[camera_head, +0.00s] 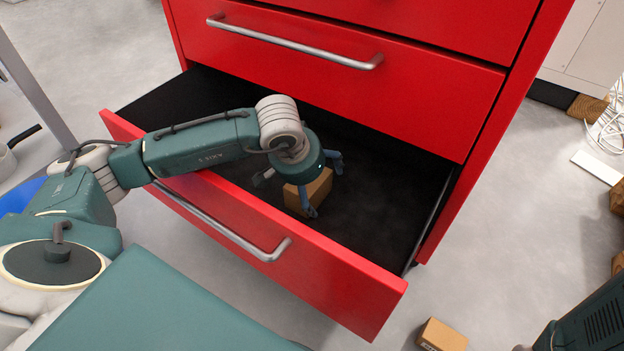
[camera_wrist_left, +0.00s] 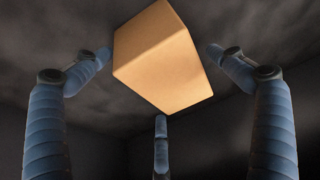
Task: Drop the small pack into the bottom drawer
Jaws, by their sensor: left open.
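The small pack (camera_head: 318,188) is a brown cardboard box inside the open bottom drawer (camera_head: 370,215) of the red cabinet. My left gripper (camera_head: 322,184) reaches over the drawer front and down into the drawer, with its fingers around the pack. In the left wrist view the pack (camera_wrist_left: 165,60) sits between the three spread blue fingers (camera_wrist_left: 160,95), with gaps visible at both side fingers. The gripper is open. Whether the pack rests on the drawer floor is hard to tell. My right gripper is not in view.
The closed red drawer above (camera_head: 350,85) overhangs the back of the open one. The bottom drawer's front panel (camera_head: 330,275) stands under my left arm. Another brown box (camera_head: 442,335) lies on the floor. Cables (camera_head: 608,130) lie at the right.

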